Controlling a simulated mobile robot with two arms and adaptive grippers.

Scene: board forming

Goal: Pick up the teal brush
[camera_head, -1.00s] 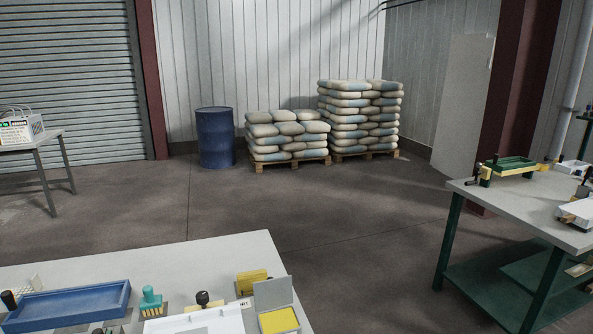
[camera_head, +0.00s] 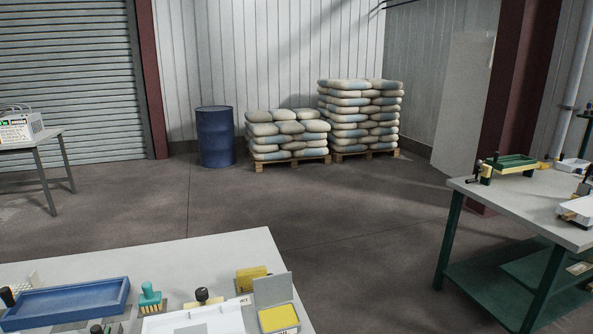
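The teal brush (camera_head: 150,297) stands upright on the near white table (camera_head: 190,258), at the lower left of the head view. Neither of my grippers shows in the view.
A yellow block (camera_head: 252,279) and an open box with a yellow pad (camera_head: 278,318) sit to the right. A green-legged bench (camera_head: 520,215) stands at right. The floor between is clear.

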